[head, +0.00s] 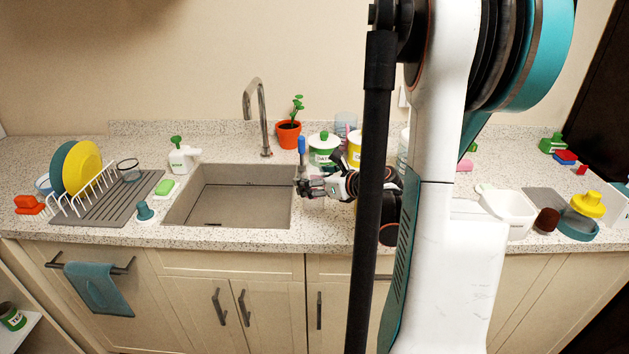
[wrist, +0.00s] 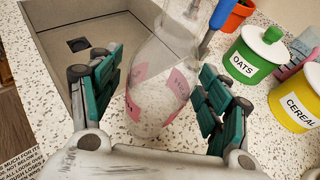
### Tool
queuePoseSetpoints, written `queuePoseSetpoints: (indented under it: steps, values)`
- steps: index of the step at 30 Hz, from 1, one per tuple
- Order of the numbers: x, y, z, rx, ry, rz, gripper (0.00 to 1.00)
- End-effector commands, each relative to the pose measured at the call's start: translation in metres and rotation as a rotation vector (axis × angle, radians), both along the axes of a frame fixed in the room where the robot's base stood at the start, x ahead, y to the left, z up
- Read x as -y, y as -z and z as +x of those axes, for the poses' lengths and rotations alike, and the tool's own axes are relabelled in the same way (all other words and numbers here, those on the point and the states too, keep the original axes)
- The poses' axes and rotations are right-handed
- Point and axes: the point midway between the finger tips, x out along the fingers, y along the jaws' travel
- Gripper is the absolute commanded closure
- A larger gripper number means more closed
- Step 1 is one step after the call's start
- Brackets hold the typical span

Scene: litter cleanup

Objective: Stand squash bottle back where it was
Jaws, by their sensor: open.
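A clear bottle with pink labels (wrist: 150,105), which I take to be the squash bottle, is between the fingers in the wrist view. It appears upright on the speckled counter just right of the sink; its top is cut off by the frame edge. My gripper (wrist: 160,78) is open, with one finger on each side of the bottle. Whether either finger touches it I cannot tell. In the head view my gripper (head: 308,185) is low over the counter at the sink's right edge, and the clear bottle is hard to make out there.
The sink (head: 235,195) lies left of my gripper. Behind it stand an upright blue-handled item (head: 301,144), the oats jar (wrist: 255,55), the yellow cereal jar (wrist: 295,105) and a potted plant (head: 289,133). My arm hides part of the counter in the head view.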

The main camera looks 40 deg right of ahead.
Motion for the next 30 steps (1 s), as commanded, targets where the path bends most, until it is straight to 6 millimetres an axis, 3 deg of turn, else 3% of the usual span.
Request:
queuePoseSetpoints:
  steps: [6,21,30]
  values:
    - [0.0,-0.005,-0.002,0.0,0.001,0.0,0.29]
    - [-0.002,-0.041,-0.089,0.0,0.004,0.0,0.29]
    - [-0.003,-0.049,-0.111,0.0,0.0,0.001,0.29]
